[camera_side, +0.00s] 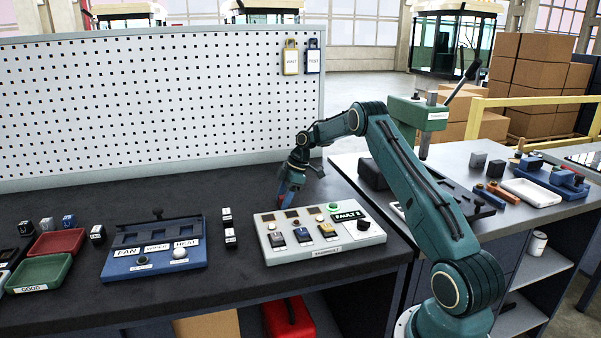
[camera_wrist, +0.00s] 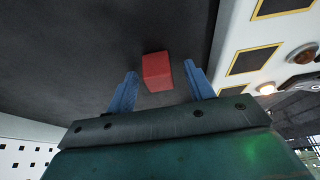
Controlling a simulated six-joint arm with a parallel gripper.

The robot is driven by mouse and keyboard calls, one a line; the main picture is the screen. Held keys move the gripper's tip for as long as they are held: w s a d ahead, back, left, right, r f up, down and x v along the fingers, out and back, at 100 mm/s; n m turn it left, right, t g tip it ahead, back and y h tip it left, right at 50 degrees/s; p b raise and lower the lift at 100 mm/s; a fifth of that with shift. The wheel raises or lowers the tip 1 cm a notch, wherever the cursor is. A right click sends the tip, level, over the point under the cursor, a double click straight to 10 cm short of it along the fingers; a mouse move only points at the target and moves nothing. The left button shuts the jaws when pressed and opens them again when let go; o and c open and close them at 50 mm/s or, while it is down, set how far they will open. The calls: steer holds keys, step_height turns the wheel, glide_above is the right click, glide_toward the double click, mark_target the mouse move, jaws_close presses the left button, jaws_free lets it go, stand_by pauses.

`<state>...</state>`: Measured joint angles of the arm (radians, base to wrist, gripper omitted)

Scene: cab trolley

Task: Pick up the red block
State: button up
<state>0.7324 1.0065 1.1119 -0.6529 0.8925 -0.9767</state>
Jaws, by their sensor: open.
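The red block (camera_wrist: 157,72) lies on the dark bench top, beside the pale panel. In the wrist view it sits in the gap between the blue fingers of my gripper (camera_wrist: 162,82), slightly nearer the far ends of the fingers. My gripper is open, with a clear space on both sides of the block. In the side view my gripper (camera_side: 285,196) points down close to the bench, just left of the panel's back corner. The block is too small and covered there to make out clearly. I cannot tell whether the fingertips reach down around it.
A pale panel (camera_side: 331,248) with switches and a knob stands right beside my gripper. A blue tray (camera_side: 150,265) with labelled parts, a red tray (camera_side: 57,242) and a green tray (camera_side: 40,273) lie left. A white pegboard (camera_side: 160,105) stands behind. Bare bench lies between.

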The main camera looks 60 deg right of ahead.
stand_by(0.3)
steer(key=c, duration=1)
steer(key=shift+r, duration=0.1)
steer(key=shift+c, duration=0.2)
steer(key=shift+r, duration=5)
